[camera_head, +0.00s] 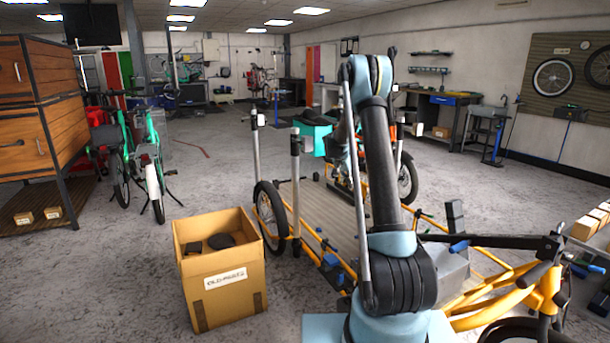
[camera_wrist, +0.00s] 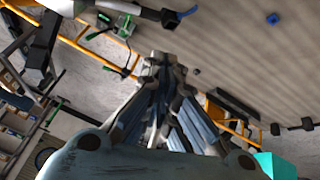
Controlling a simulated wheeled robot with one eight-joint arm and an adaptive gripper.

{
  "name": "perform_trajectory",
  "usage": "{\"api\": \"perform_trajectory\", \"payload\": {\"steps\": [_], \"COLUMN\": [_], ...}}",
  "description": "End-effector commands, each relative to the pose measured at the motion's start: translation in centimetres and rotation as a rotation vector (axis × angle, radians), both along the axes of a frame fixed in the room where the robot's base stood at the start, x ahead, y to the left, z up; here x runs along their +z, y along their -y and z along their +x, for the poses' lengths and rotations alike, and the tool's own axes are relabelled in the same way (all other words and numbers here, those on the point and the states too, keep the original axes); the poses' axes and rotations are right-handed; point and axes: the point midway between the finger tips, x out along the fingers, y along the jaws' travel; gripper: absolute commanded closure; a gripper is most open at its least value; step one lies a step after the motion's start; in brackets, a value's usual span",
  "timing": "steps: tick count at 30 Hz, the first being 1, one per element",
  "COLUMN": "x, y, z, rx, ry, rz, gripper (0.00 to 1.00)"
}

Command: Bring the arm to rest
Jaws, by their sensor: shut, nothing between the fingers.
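My arm rises from the bottom centre of the head view, bends at a high elbow and reaches down over the cargo bike. My gripper (camera_wrist: 163,66) shows in the wrist view with its fingers together and nothing between them. It is above the bike's flat grey-brown deck. In the head view the gripper is largely hidden behind my arm. The cargo bike (camera_head: 318,212) has a yellow frame, a ribbed deck and upright posts at its left side. I cannot tell the exact gap between fingers and deck.
A cardboard box (camera_head: 226,298) labelled for old parts, with dark parts inside, stands left of the bike. A wooden drawer cabinet (camera_head: 28,140) and a green bike (camera_head: 152,150) stand further left. A workbench (camera_head: 440,98) is at the back right. Open floor lies between.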

Motion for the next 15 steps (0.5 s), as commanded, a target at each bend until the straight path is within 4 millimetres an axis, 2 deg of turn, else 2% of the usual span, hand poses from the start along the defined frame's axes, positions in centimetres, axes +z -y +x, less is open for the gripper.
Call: {"api": "perform_trajectory", "payload": {"steps": [1,6,15], "x": [1.2,4.7,9.9], "y": [0.1,0.1,0.1], "z": [-1.2,-4.8,-11.9], "rx": [0.012,0.061,0.151], "ry": [-0.006,-0.033,-0.073], "rz": [0.005,0.025,0.061], "gripper": [1.00,1.00,1.00]}}
